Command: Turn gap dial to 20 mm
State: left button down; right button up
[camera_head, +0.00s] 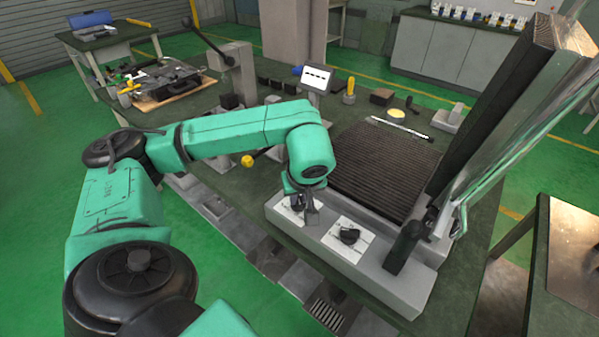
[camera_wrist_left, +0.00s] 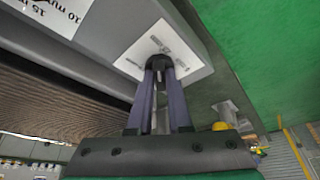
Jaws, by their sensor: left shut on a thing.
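Two black dials sit on white plates along the front ledge of the grey machine. My left gripper (camera_head: 312,216) is at the left dial (camera_head: 298,203). In the left wrist view its two fingers (camera_wrist_left: 160,75) point at that plate and are shut on the dark knob (camera_wrist_left: 159,61), which they mostly hide. The marks on this plate are too blurred to read. The right dial (camera_head: 349,236) stands free. In the left wrist view a neighbouring white plate (camera_wrist_left: 60,20), cut by the picture edge, reads "10 mm" and "15 m…". My right gripper is not in view.
The machine's dark ribbed bed (camera_head: 385,165) lies behind the dials, with a tilted, hinged panel (camera_head: 490,110) at the right. A dark upright handle (camera_head: 405,247) stands right of the dials. A small screen (camera_head: 317,78) and tools stand farther back.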

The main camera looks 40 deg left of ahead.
pick_arm(q)
jog(key=shift+m+b, duration=0.3)
jog(key=shift+m, duration=0.4)
jog(key=shift+h, duration=0.3)
jog(key=c, duration=0.8)
grip_release()
jog(key=shift+c, duration=0.2)
jog(key=p+v, duration=0.3)
jog(key=v, duration=1.1)
jog(key=shift+s+r, duration=0.25)
jog(key=shift+s, duration=0.15)
